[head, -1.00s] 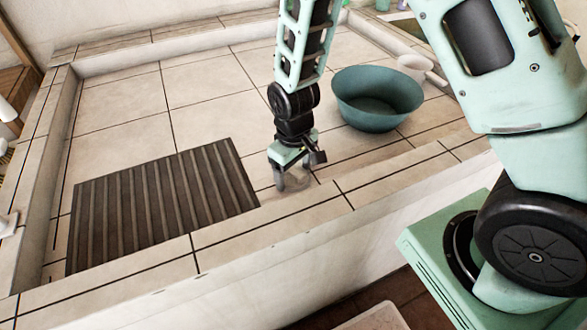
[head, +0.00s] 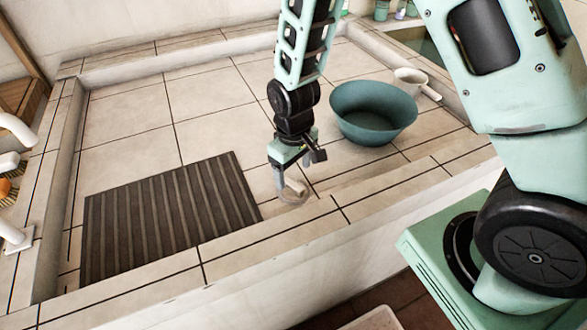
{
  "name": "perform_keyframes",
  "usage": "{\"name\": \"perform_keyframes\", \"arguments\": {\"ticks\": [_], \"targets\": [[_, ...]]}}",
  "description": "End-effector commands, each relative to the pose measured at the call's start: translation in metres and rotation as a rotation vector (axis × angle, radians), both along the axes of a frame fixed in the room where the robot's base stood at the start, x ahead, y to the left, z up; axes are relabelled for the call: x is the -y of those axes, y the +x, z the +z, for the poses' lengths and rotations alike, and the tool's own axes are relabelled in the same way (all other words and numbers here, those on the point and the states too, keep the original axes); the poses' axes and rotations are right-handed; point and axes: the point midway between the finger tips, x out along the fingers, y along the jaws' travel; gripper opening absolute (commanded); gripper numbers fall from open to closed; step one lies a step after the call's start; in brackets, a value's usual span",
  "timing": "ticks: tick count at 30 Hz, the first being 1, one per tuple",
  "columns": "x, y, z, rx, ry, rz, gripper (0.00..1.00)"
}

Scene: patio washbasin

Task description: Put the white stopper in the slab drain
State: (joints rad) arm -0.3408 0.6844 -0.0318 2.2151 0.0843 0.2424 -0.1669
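My gripper (head: 287,186) points down just inside the slab's front ledge, between the dark mat and the green basin. Its fingertips are low, at a small pale round shape (head: 296,199) on the slab (head: 215,119). This shape may be the drain or the white stopper; the two cannot be told apart here. A pale piece shows beside the grey finger, and I cannot tell whether it is the other finger or part of the stopper. Whether the fingers are closed on anything is too small to tell.
A dark ribbed mat (head: 170,212) lies left of my gripper. A green basin (head: 372,112) stands to the right, with a white dipper (head: 410,80) behind it. The tiled front ledge (head: 250,242) runs close in front. White taps (head: 18,130) are at the left. The back slab is clear.

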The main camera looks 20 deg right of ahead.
Motion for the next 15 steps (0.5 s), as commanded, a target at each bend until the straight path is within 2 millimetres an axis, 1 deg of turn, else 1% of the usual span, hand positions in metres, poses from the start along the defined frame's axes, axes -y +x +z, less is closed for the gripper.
{"name": "perform_keyframes", "arguments": {"ticks": [1,15], "targets": [[0.0,0.0,0.008,0.0,0.0,0.0,0.73],[0.0,0.0,0.043,-0.001,0.0,0.0,0.73]]}}
